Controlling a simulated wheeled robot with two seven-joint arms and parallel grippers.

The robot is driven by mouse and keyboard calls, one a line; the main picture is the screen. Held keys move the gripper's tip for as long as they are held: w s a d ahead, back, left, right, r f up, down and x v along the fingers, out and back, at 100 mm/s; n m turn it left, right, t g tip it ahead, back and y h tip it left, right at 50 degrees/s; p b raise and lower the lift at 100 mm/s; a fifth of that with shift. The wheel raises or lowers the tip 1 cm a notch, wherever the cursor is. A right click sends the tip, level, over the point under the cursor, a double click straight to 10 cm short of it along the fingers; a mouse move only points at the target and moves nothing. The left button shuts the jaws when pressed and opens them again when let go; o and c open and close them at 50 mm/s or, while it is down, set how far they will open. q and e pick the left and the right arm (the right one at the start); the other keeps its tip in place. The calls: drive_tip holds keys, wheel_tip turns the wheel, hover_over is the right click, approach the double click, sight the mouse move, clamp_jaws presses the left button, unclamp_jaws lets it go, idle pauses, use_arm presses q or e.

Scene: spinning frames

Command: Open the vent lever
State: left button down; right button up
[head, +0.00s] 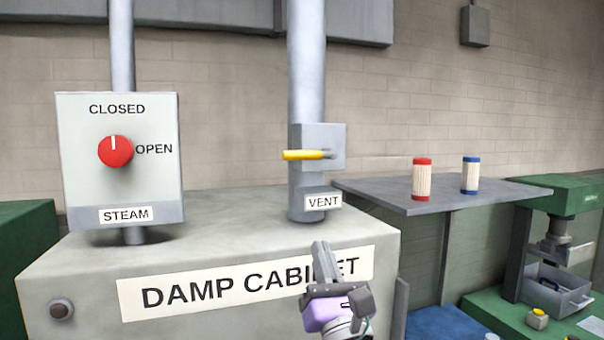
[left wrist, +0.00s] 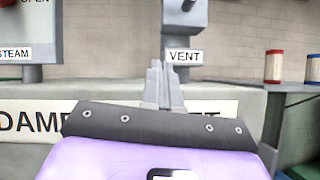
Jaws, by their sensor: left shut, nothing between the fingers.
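The vent lever (head: 303,155) has a yellow handle. It lies level, pointing left from a grey box (head: 335,137) on the vertical vent pipe (head: 306,60). A VENT label (head: 322,202) sits below it, and the label also shows in the left wrist view (left wrist: 185,57). The lever is out of the left wrist view. My left gripper (head: 320,246) is shut and empty, in front of the damp cabinet and below the lever, apart from it. Its closed fingers (left wrist: 157,66) point up beside the label in the left wrist view. My right gripper is out of view.
A STEAM panel (head: 80,165) with a red knob (head: 115,151), its mark pointing to CLOSED, stands left on the damp cabinet (head: 75,260). A grey shelf (head: 440,202) at right holds a red-ended spool (head: 422,180) and a blue-ended spool (head: 470,176). A green press (head: 580,195) stands far right.

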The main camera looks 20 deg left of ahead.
sight(307, 154)
use_arm(q)
drive_tip(key=s+r+n, duration=0.1)
drive_tip(key=s+a+r+n+y, duration=0.1)
drive_tip(key=n, duration=0.1)
drive_tip(key=shift+r+g+y, duration=0.25)
drive_tip(key=shift+g+y, duration=0.05)
drive_tip(key=shift+g, duration=0.1)
drive_tip(key=shift+r, duration=0.1)
drive_tip(key=s+d+r+p+x, duration=0.1)
drive_tip(key=r+p+x, duration=0.1)
drive_tip(key=p+x, duration=0.5)
drive_tip(key=x, duration=0.5)
drive_tip(key=shift+w+a+r, duration=0.2)
drive_tip(key=shift+a+r, duration=0.05)
drive_tip(key=shift+r, duration=0.05)
drive_tip(key=shift+m, duration=0.3)
